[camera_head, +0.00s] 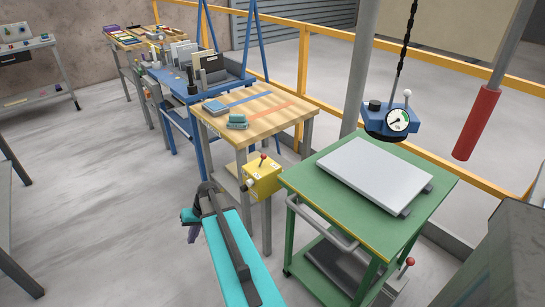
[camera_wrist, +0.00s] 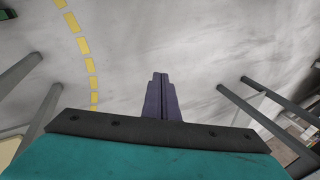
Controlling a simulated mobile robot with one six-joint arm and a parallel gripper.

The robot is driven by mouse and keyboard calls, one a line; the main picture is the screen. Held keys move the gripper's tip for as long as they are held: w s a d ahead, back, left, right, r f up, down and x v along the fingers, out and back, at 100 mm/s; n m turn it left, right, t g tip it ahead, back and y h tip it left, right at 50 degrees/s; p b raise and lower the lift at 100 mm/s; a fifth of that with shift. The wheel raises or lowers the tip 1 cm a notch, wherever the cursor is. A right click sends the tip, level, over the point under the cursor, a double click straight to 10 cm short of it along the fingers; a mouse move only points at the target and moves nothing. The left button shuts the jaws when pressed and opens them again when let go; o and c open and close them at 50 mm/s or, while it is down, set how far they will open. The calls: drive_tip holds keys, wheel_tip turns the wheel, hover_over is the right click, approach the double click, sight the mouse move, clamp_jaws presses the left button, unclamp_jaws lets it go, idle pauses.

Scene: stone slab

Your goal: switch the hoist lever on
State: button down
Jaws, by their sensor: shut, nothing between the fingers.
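A blue hoist unit (camera_head: 385,120) with a round dial hangs from a black chain above the green cart. A short lever with a pale knob (camera_head: 407,93) stands up from its right side. A yellow box (camera_head: 262,178) at the cart's left carries a small red-knobbed lever (camera_head: 263,158). I cannot tell from labels which lever is the hoist's. My gripper (camera_head: 192,235) is left of and below the yellow box, apart from everything. Its purple fingers are together and empty in the wrist view (camera_wrist: 158,76), over bare floor.
A pale stone slab (camera_head: 375,172) lies on the green cart (camera_head: 323,196). Another red-knobbed lever (camera_head: 410,262) is low at the cart's right. A wooden-topped table (camera_head: 262,100) stands behind the yellow box. A red cylinder (camera_head: 477,123) hangs at right.

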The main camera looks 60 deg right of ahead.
drive_tip(key=s+d+r+m+t+h, duration=0.1)
drive_tip(key=d+r, duration=0.3)
drive_tip(key=d, duration=0.3)
drive_tip(key=s+d+r+m+t, duration=0.1)
drive_tip(key=d+r, duration=0.4)
drive_tip(key=d, duration=0.2)
drive_tip(key=m+t+h, duration=0.2)
drive_tip(key=m+h, duration=0.1)
approach(262, 160)
drive_tip(key=w+a+f, duration=0.1)
drive_tip(key=a+f, duration=0.2)
drive_tip(key=a, duration=0.3)
drive_tip(key=s+d+r+m+h, duration=0.1)
drive_tip(key=s+d+r+h, duration=0.1)
drive_tip(key=s+d+r, duration=0.3)
drive_tip(key=s+d, duration=0.2)
drive_tip(key=s, duration=0.2)
drive_tip(key=shift+r, duration=0.15)
drive_tip(key=shift+w+p, duration=0.1)
drive_tip(key=shift+p, duration=0.2)
